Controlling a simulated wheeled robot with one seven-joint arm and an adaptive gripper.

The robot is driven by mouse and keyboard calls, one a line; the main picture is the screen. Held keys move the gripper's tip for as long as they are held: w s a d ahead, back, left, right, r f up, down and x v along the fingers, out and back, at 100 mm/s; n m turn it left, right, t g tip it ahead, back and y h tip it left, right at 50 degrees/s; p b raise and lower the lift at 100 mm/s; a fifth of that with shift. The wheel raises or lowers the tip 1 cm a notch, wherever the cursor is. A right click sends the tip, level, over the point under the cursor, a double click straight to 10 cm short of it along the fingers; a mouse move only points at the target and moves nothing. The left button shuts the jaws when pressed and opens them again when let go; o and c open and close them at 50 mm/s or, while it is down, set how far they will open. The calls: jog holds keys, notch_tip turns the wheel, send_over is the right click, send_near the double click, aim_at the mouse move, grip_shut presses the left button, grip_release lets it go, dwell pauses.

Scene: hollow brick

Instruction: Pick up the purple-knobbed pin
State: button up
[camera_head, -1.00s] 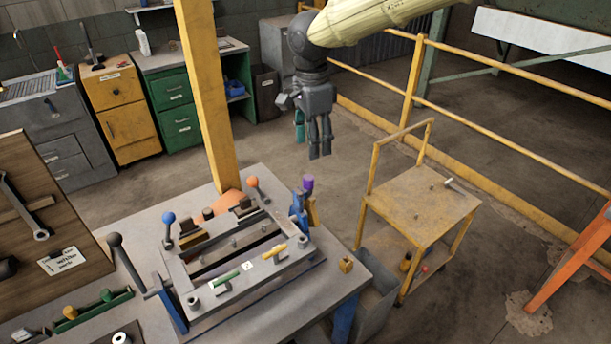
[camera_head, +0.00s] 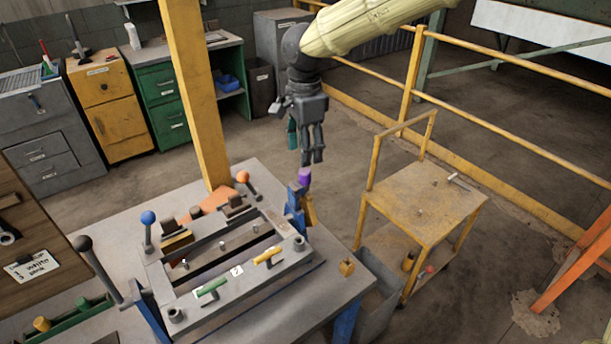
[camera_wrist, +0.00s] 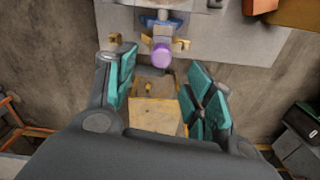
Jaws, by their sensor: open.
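The purple-knobbed pin (camera_head: 304,176) stands at the right end of the grey fixture, in a blue holder (camera_head: 295,199). Its purple knob (camera_wrist: 162,55) shows in the wrist view, beyond the fingertips and roughly midway between them. My gripper (camera_head: 312,158) is open and empty, pointing down. In the head view its fingertips appear just above the knob, apart from it. In the wrist view the teal finger pads (camera_wrist: 157,88) are spread wide. The shaft of the pin is hidden.
The grey fixture (camera_head: 272,288) on the workbench (camera_head: 97,215) carries blue-, orange- and black-knobbed levers and green and yellow handles. A yellow post (camera_head: 190,90) rises behind. A yellow cart (camera_head: 420,195) stands to the right.

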aim_at(305, 171)
jog(key=shift+w+f, duration=0.2)
jog(key=shift+f, duration=0.75)
jog(key=shift+s+f+p, duration=0.2)
jog(key=shift+f+p, duration=0.25)
jog(key=shift+p, duration=0.1)
jog(key=shift+w+f+p, duration=0.15)
jog(key=shift+f+p, duration=0.9)
jog(key=shift+f, duration=1.35)
jog(key=c, duration=1.1)
jog(key=shift+c, duration=0.2)
jog(key=shift+r, duration=0.1)
